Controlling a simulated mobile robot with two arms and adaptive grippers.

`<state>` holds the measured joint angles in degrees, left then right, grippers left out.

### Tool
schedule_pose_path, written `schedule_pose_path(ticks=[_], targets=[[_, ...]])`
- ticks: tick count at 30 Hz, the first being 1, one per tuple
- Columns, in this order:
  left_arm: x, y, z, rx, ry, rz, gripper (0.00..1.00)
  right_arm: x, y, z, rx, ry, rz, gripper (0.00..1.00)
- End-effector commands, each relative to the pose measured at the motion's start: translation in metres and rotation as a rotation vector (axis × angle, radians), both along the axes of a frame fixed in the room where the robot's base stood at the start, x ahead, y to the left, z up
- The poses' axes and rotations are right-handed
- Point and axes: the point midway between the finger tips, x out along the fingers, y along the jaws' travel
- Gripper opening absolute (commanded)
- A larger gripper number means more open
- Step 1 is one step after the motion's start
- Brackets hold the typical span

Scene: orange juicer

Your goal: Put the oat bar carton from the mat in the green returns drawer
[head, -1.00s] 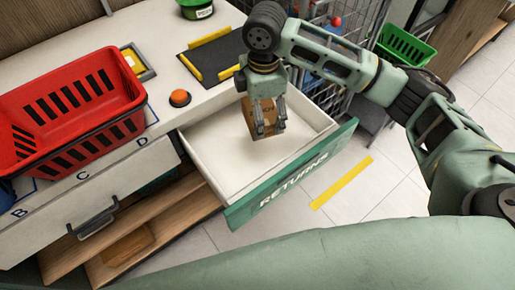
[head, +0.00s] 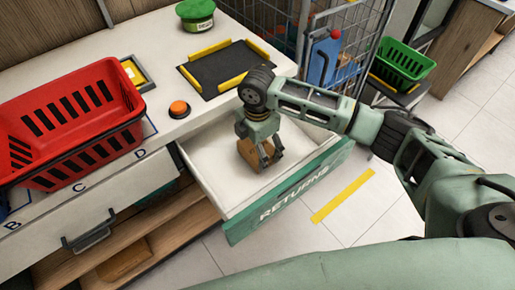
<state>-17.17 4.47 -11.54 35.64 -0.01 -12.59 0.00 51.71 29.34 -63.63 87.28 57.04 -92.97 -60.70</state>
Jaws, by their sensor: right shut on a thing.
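The green returns drawer (head: 290,192) is pulled out, with white inner walls and "RETURNS" on its front. My right gripper (head: 268,160) is low inside the drawer, shut on the brown oat bar carton (head: 248,153). The carton is tilted and partly hidden by the fingers; whether it touches the drawer floor I cannot tell. The black mat with yellow edge strips (head: 226,68) lies on the counter behind the drawer and is empty. My left gripper is not in view.
A red basket (head: 75,115) stands on the counter at the left. An orange button (head: 179,109) sits near the drawer. A wire cage (head: 290,30) and a green basket (head: 402,60) are at the right.

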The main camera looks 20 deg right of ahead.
Motion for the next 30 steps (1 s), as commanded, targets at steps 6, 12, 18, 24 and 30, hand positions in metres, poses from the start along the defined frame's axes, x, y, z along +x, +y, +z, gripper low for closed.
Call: schedule_pose_path(ticks=[6, 12, 18, 24, 30], targets=[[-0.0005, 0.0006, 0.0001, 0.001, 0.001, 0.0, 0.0, 0.0002, 0.0001, -0.0048, 0.0, -0.001, 0.0, 0.5], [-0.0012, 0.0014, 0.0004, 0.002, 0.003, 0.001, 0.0, 0.0, 0.0, -0.0069, 0.0, 0.0, 0.0, 0.5], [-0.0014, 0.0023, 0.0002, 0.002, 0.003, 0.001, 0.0, 0.0, -0.0001, -0.0076, -0.001, 0.0, 0.0, 0.96], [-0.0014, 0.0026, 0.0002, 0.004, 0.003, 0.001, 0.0, 0.0, -0.0001, -0.0075, -0.001, 0.0, 0.0, 1.0], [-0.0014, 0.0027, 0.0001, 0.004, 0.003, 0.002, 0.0, 0.0002, -0.0002, -0.0069, -0.001, 0.0, 0.0, 1.0]])
